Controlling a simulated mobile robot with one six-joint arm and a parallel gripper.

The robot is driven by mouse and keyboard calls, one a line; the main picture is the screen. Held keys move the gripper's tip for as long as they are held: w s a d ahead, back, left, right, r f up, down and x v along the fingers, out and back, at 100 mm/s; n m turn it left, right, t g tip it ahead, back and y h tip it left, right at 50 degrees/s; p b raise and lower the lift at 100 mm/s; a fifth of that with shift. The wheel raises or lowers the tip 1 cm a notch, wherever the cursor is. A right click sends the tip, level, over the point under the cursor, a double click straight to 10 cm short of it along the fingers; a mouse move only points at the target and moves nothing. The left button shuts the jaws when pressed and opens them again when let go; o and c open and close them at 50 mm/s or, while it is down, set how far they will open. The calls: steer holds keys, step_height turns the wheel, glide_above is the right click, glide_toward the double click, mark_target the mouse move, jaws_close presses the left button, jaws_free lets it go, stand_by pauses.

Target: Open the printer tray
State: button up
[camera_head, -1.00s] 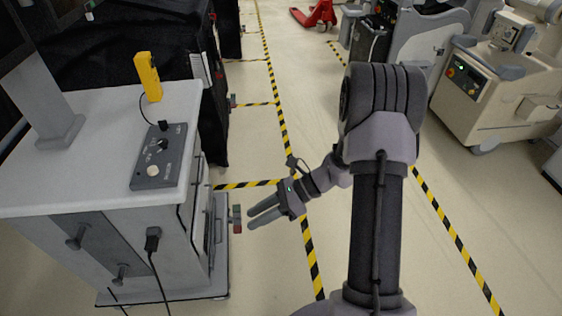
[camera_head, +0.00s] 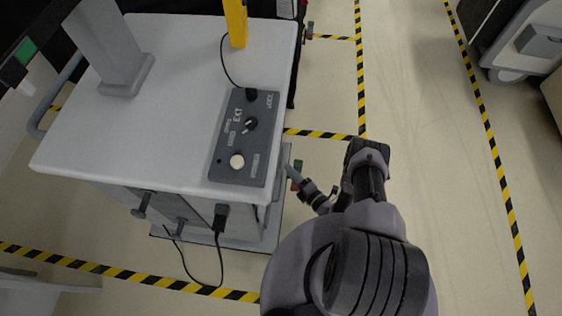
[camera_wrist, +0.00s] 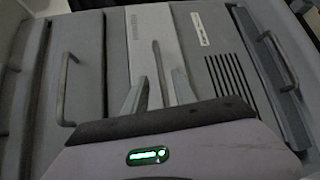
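A grey-white cart-like machine (camera_head: 185,60) fills the left of the head view. Its panelled front shows in the wrist view, with a curved bar handle (camera_wrist: 68,92) on the left panel and a dark handle (camera_wrist: 276,62) on the right panel. I cannot tell which panel is the printer tray. My gripper (camera_wrist: 157,88) has its two fingers apart in front of the middle panel, with a thin dark upright bar (camera_wrist: 158,66) seen between them. I cannot tell whether they touch it. In the head view my gripper (camera_head: 291,171) is beside the machine's right side, partly hidden.
A dark control box (camera_head: 244,138) with knobs and a yellow device (camera_head: 236,22) on a cord are on the machine's top. A black cable (camera_head: 219,255) hangs from its near side. Striped floor tape (camera_head: 361,70) runs along the open floor to the right.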

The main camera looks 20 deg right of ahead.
mark_target(281, 161)
steer(key=b+x, duration=0.1)
steer(key=x, duration=0.6)
steer(key=shift+b, duration=0.35)
jaws_close()
stand_by(0.9)
